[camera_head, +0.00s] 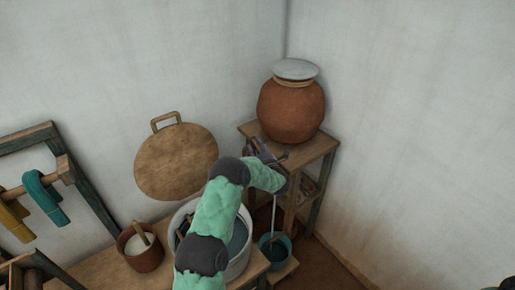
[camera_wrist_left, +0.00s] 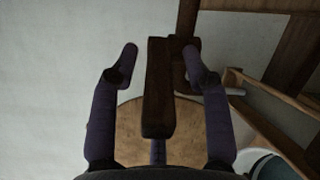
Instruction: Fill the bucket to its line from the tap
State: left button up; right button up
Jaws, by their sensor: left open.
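The bucket (camera_head: 289,243) is small and teal, standing low beside the wooden stand, with dark liquid inside. Its fill line cannot be made out. A thin pale vertical streak (camera_head: 273,215), like running water, reaches down into it. The clay pot (camera_head: 291,110) with a pale lid sits on the stand. My left gripper (camera_head: 264,150) is at the pot's lower left, its arm hiding much of the tap area. In the left wrist view the gripper (camera_wrist_left: 160,62) is open, its purple fingers on either side of a dark wooden bar (camera_wrist_left: 157,95), apparently the tap's handle. My right gripper is not visible.
A large pale tub (camera_head: 240,263) stands on the bench behind my arm, beside a brown pot (camera_head: 143,257) with a stick in white contents. A round wooden board (camera_head: 172,165) leans on the wall. A loom frame (camera_head: 28,137) stands at left.

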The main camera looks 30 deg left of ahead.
pick_arm(q)
jog(key=shift+w+a+r, duration=0.1)
jog(key=shift+w+a, duration=0.05)
jog(key=shift+a, duration=0.05)
grip_shut()
